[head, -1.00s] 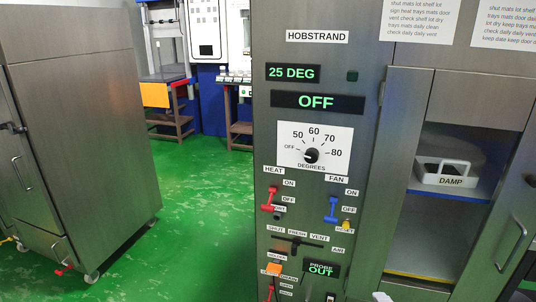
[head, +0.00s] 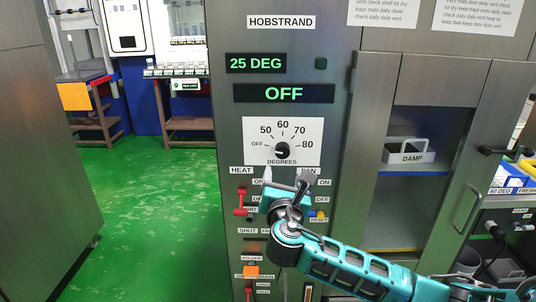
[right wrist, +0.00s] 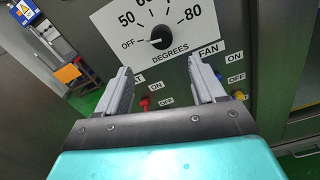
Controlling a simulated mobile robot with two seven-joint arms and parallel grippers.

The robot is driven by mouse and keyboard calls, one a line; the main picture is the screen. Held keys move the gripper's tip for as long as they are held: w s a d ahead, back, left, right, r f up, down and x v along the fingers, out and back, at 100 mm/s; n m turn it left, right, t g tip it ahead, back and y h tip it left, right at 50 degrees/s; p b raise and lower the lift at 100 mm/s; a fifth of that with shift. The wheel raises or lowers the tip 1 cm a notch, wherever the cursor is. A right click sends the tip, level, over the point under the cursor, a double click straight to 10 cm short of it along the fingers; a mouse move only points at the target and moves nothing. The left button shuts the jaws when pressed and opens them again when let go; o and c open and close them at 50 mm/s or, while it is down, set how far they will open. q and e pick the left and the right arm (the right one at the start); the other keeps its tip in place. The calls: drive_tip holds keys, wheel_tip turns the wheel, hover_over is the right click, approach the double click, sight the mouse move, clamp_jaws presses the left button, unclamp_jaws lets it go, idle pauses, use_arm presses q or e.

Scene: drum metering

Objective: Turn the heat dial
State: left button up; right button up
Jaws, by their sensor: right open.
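The heat dial (head: 282,151) is a black round knob on a white scale plate marked OFF, 50, 60, 70, 80 and DEGREES. Its pointer faces left, towards OFF; the dial also shows in the right wrist view (right wrist: 160,38). My right gripper (head: 285,180) is open and empty just below the dial, in front of the panel. In the right wrist view its two fingers (right wrist: 160,68) stand apart, with the dial beyond and between them, not touched. The display (head: 284,93) reads OFF and the one above (head: 256,63) reads 25 DEG. My left gripper is not in view.
The red heat switch (head: 241,203) is left of my right gripper. An open cabinet with a DAMP tray (head: 406,154) stands right. Green floor (head: 150,215) is clear at left.

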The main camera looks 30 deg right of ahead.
sight(283, 152)
drive_tip(key=b+x, duration=0.1)
drive_tip(key=x, duration=1.1)
drive_tip(key=shift+w, duration=0.15)
drive_tip(key=shift+c, duration=0.3)
drive_tip(key=c, duration=1)
